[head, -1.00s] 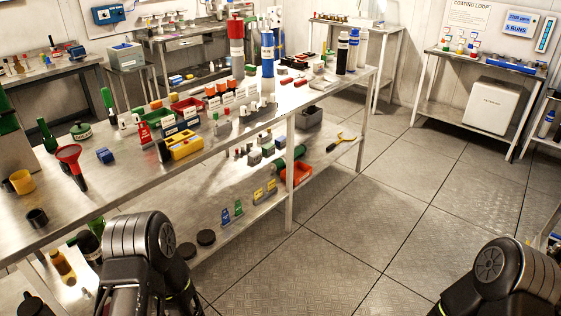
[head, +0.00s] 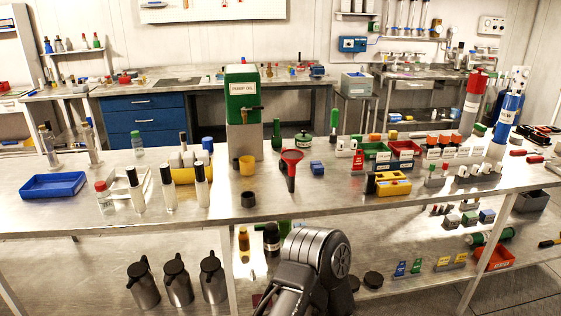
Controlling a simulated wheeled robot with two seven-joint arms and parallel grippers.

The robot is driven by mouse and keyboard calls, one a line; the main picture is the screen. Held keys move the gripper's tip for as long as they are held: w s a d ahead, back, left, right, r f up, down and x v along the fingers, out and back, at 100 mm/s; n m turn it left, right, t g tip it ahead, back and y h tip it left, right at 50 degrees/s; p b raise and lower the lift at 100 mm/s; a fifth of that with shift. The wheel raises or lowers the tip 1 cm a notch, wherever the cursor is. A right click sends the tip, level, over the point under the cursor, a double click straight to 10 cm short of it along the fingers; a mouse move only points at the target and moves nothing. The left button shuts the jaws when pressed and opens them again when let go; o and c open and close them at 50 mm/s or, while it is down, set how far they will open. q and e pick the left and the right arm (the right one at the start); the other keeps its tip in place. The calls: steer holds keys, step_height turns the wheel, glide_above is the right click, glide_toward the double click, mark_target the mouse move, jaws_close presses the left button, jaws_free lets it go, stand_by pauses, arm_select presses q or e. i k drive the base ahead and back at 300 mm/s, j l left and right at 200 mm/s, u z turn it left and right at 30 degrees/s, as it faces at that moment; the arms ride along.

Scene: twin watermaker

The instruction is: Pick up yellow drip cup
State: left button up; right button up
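The yellow drip cup (head: 246,166) stands upright on the steel bench, just in front of the green and grey pump oil dispenser (head: 243,112). A small black cup (head: 248,199) stands nearer the bench's front edge. One of my arms, a black and grey link, rises at the bottom middle in front of the bench. Neither gripper shows in the head view, so I cannot see whether they hold anything.
A red funnel (head: 291,168) stands right of the cup, with a blue block (head: 317,167) beyond it. White bottles (head: 201,186) and a blue tray (head: 54,185) are to the left. Black jugs (head: 178,281) stand on the lower shelf. Bare steel lies around the black cup.

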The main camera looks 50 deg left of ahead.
mark_target(247, 166)
steer(key=u, duration=1.8)
steer(key=i+l+z, duration=0.6)
steer(key=i, duration=0.15)
steer(key=j, duration=0.1)
